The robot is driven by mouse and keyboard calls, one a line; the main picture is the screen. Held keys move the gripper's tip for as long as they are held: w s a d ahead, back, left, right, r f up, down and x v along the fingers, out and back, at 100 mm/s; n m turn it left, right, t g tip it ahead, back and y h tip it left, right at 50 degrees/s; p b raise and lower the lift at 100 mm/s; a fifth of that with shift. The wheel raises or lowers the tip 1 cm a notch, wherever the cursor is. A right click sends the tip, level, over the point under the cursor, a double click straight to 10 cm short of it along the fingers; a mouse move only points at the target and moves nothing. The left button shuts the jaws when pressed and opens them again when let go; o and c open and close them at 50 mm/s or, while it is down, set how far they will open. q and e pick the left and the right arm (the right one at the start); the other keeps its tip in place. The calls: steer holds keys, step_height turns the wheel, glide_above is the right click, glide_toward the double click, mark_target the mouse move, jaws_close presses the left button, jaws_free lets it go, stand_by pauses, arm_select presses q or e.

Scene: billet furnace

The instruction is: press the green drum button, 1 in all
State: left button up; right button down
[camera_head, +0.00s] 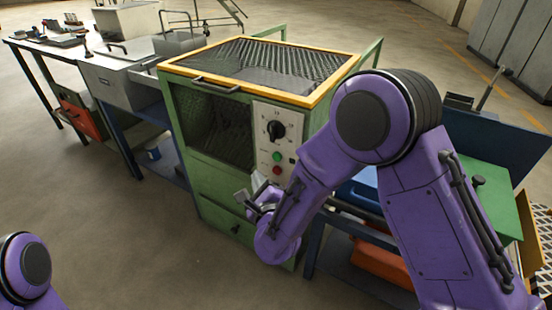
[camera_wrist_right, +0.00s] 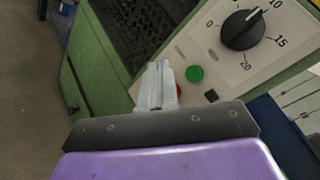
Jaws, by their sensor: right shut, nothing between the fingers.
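The green drum button (camera_head: 277,156) sits on the pale control panel (camera_head: 291,120) of the green furnace, below the black dial (camera_head: 275,130). A red button (camera_head: 277,170) is just under it. In the right wrist view the green button (camera_wrist_right: 194,74) is clear, right of my fingertips, and the red button (camera_wrist_right: 179,90) is partly hidden behind them. My right gripper (camera_head: 253,192) is shut and empty, in front of the panel's lower part; its fingers also show in the wrist view (camera_wrist_right: 157,72). I cannot tell whether they touch the panel. My left gripper is out of view.
The furnace (camera_head: 215,165) has a yellow-edged mesh top and a handle in front. A sink bench (camera_head: 120,75) and a table with tools stand to the left. A blue-topped bench (camera_head: 365,190) stands on the right, behind my right arm. Floor in front is clear.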

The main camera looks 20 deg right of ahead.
mark_target(277, 157)
steer(key=w+d, duration=0.3)
steer(key=d, duration=0.1)
steer(key=shift+w+d, duration=0.4)
stand_by(1.8)
steer(key=shift+w+d, duration=0.2)
steer(key=shift+d, duration=0.1)
